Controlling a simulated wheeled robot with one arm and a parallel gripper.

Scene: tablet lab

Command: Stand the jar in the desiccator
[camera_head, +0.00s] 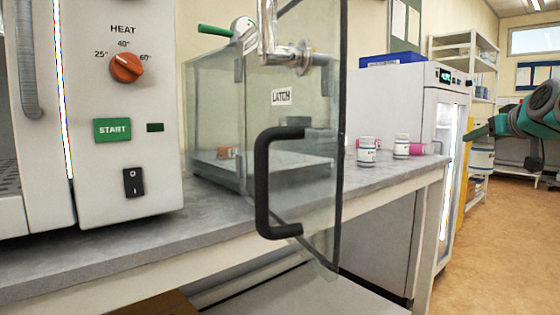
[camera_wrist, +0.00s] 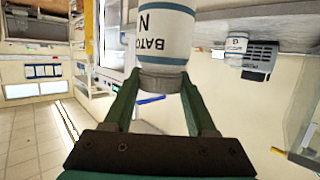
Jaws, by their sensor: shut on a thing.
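My gripper (camera_wrist: 163,85) is shut on the dark cap of a white jar (camera_wrist: 166,28) with blue bands and "BATCH" lettering. The wrist view looks inverted, with the jar's body beyond the fingertips. In the head view my gripper (camera_head: 482,131) is at the far right, with the jar (camera_head: 481,158) hanging roughly upright below it, clear of the bench. The desiccator (camera_head: 212,105) is a clear box on the bench, left of my gripper. Its glass door (camera_head: 300,125), with a "LATCH" label and black handle (camera_head: 262,185), stands swung open toward the camera.
Two white jars (camera_head: 367,150) (camera_head: 401,146) and pink items (camera_head: 417,149) stand on the bench (camera_head: 400,172) right of the door. A heater cabinet (camera_head: 120,190) is at left, and a white glass-fronted cabinet (camera_head: 395,90) behind. The floor (camera_head: 500,235) at right is clear.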

